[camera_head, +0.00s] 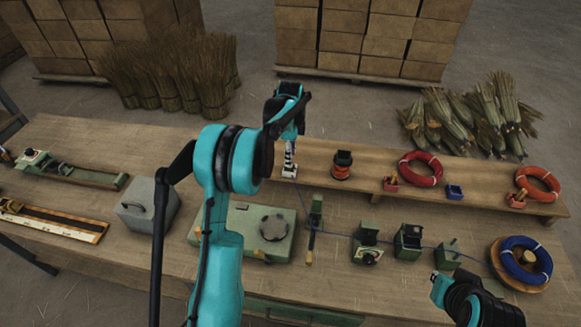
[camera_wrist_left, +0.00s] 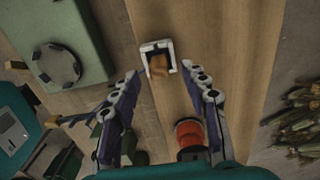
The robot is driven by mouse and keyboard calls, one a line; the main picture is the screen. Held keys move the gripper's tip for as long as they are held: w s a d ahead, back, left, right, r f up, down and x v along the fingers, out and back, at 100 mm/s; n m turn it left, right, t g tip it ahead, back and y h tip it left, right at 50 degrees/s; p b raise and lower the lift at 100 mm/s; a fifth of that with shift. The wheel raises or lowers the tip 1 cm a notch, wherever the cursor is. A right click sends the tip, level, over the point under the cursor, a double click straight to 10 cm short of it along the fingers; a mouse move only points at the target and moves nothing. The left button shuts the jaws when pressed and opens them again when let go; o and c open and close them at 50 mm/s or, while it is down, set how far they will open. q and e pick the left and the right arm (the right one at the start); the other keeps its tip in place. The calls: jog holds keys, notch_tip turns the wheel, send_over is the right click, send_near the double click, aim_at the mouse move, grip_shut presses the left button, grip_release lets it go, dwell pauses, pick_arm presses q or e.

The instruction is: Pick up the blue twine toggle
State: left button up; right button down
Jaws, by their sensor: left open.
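A small brown wooden toggle (camera_wrist_left: 159,66) sits in a square white holder (camera_wrist_left: 173,56) on the raised wooden shelf. In the wrist view it lies ahead of my left gripper (camera_wrist_left: 166,78), roughly between the two spread fingertips and apart from both. The left gripper is open and empty. In the head view the left gripper (camera_head: 290,150) points down over the shelf's left part and mostly hides the toggle. Thin blue twine runs from the blue coil (camera_head: 526,258) past green guides towards this spot. My right gripper (camera_head: 436,278) is at the lower right; its jaws are unclear.
An orange-and-black spool (camera_head: 342,166) stands just right of the left gripper. Red coil (camera_head: 421,169), red tray (camera_head: 391,184), blue tray (camera_head: 454,192) and orange coil (camera_head: 538,183) sit further right. A green case (camera_head: 215,228) and grey box (camera_head: 135,215) are at left.

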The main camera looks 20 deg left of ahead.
pick_arm(q)
notch_tip(320, 180, down, 3)
jog(key=shift+a, duration=0.1)
jog(key=shift+s+r, duration=0.1)
jog(key=c, duration=1)
